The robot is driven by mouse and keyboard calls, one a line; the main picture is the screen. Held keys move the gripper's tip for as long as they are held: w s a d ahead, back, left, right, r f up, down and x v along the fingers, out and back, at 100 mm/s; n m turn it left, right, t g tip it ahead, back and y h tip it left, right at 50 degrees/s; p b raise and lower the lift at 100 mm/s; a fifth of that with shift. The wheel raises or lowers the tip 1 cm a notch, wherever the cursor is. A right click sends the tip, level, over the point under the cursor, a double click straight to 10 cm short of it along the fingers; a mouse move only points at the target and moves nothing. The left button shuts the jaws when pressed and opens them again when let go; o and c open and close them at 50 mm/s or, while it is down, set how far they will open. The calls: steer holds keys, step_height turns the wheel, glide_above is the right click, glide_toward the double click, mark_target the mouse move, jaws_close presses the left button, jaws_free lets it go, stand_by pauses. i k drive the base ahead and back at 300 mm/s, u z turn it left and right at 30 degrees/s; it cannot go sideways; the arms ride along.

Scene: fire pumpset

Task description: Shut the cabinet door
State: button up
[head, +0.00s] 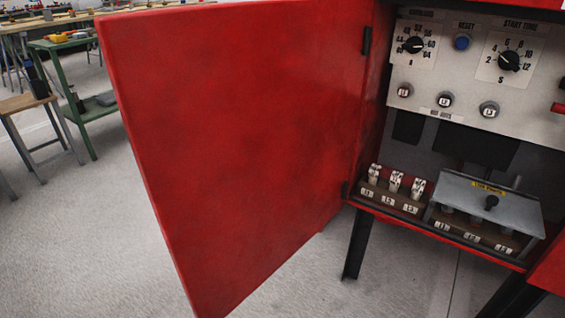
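The red cabinet door (235,140) stands wide open in the head view, swung out to the left and filling the middle of the picture. Its hinges are at the cabinet's left edge, one near the top (367,41). The cabinet (475,85) is at the right, with its inside showing: a pale panel with two black dials, a blue reset button and several small knobs. Below are fuse-like blocks and a grey cover with a black knob. No handle shows on the visible face of the door. My gripper is not in view.
A green shelf table (85,110) and a wooden stool (25,103) stand at the far left. Workbenches are behind them. The grey floor (80,230) left of the door is clear. Dark legs (357,245) hold up the cabinet. Another red surface (550,272) shows at the lower right edge.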

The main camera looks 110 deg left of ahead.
mark_target(239, 118)
steer(key=k, duration=1.75)
steer(key=u, duration=0.85)
steer(key=k, duration=1.05)
steer(key=u, duration=1.55)
steer(key=i, duration=0.5)
